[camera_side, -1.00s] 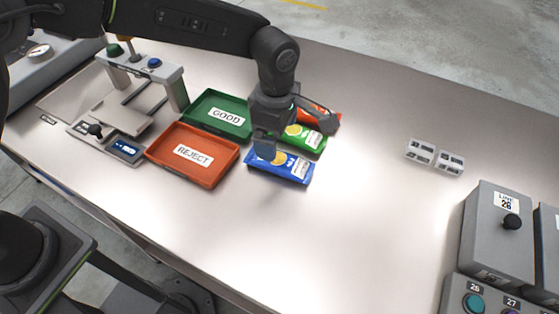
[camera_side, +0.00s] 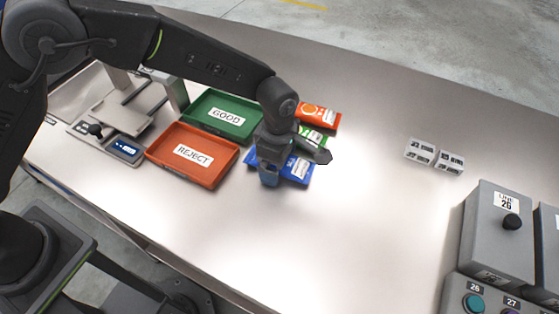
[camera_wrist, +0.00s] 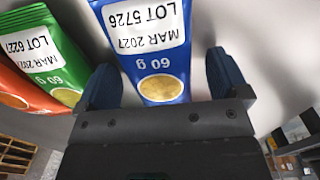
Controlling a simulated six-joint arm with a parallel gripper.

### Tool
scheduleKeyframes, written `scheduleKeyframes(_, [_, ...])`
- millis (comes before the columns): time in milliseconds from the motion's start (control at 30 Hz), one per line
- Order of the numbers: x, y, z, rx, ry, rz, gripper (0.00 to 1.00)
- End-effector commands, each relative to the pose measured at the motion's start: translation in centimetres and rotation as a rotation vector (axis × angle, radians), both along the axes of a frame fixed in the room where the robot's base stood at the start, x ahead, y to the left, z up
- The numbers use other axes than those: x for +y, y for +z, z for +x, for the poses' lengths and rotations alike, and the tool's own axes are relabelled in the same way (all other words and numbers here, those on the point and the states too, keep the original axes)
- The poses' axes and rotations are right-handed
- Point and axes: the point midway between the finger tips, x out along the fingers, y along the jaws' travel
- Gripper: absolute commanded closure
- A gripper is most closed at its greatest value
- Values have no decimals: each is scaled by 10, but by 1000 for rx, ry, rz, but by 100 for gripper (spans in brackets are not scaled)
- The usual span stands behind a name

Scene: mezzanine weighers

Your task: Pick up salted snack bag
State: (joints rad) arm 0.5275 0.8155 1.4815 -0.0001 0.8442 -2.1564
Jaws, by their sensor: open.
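Three snack bags lie in a row on the bench: a blue bag (camera_side: 301,171) nearest, a green bag (camera_side: 314,134) behind it and an orange-red bag (camera_side: 319,115) farthest. No flavour name is readable. My gripper (camera_side: 295,166) is open over the blue bag and partly hides it and the green one. In the wrist view, the blue bag (camera_wrist: 147,50) lies between my open fingers (camera_wrist: 163,80). Its label reads LOT 5726, MAR 2027, 60 g. The green bag (camera_wrist: 52,55) and orange-red bag (camera_wrist: 15,88) show at the left.
A green GOOD tray (camera_side: 197,119) and an orange REJECT tray (camera_side: 163,161) stand left of the bags. A weigher (camera_side: 124,148) is farther left. Small white label blocks (camera_side: 434,155) and grey control boxes (camera_side: 498,235) stand right. The bench front is clear.

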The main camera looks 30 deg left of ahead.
Motion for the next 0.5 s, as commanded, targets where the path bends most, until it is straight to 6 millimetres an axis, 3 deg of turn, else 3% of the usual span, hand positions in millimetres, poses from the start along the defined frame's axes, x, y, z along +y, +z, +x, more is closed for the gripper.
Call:
scheduleKeyframes(67, [0,0,0,0,0,0,12])
scheduleKeyframes(500, [0,1,0,0,0,0,54])
